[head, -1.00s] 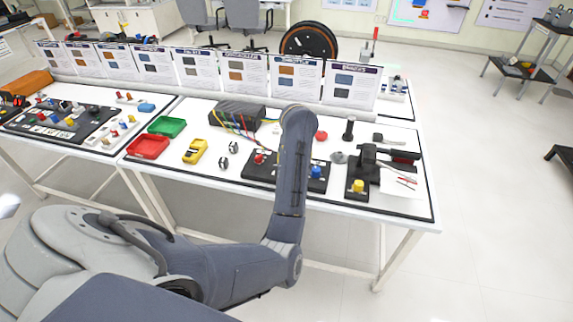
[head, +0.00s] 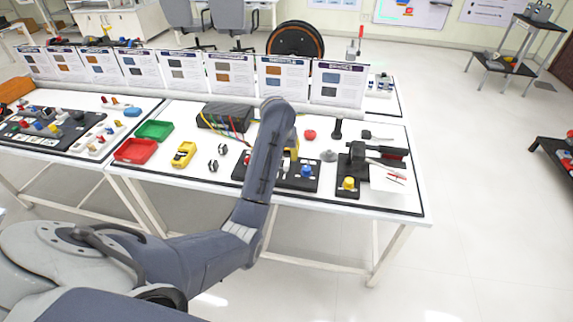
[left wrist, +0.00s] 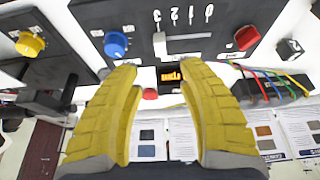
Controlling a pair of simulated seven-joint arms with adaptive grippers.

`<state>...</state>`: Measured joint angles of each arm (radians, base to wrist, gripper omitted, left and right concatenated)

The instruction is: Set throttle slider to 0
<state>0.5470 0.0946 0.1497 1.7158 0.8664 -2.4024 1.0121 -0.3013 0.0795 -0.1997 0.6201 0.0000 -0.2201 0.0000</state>
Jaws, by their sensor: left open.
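The control panel (head: 282,185) lies on the table and is partly covered by my left arm in the head view. In the left wrist view, the throttle slider's pale handle (left wrist: 160,45) is at the left end of its light slot, under the digit 3. The digits 3, 2, 1, 0 run left to right, with 0 at the far end. My left gripper (left wrist: 160,66) is open and empty, its yellow fingers pointing toward the panel with the tips just short of the slider. In the head view its yellow fingers (head: 293,144) show only partly behind my arm. My right gripper is out of view.
The blue knob (left wrist: 116,44) and red knob (left wrist: 247,38) flank the slider, and an orange display (left wrist: 171,74) shows between the fingers. A yellow knob (head: 348,184) sits on a neighbouring unit. Coloured wires run from a dark box (head: 222,114).

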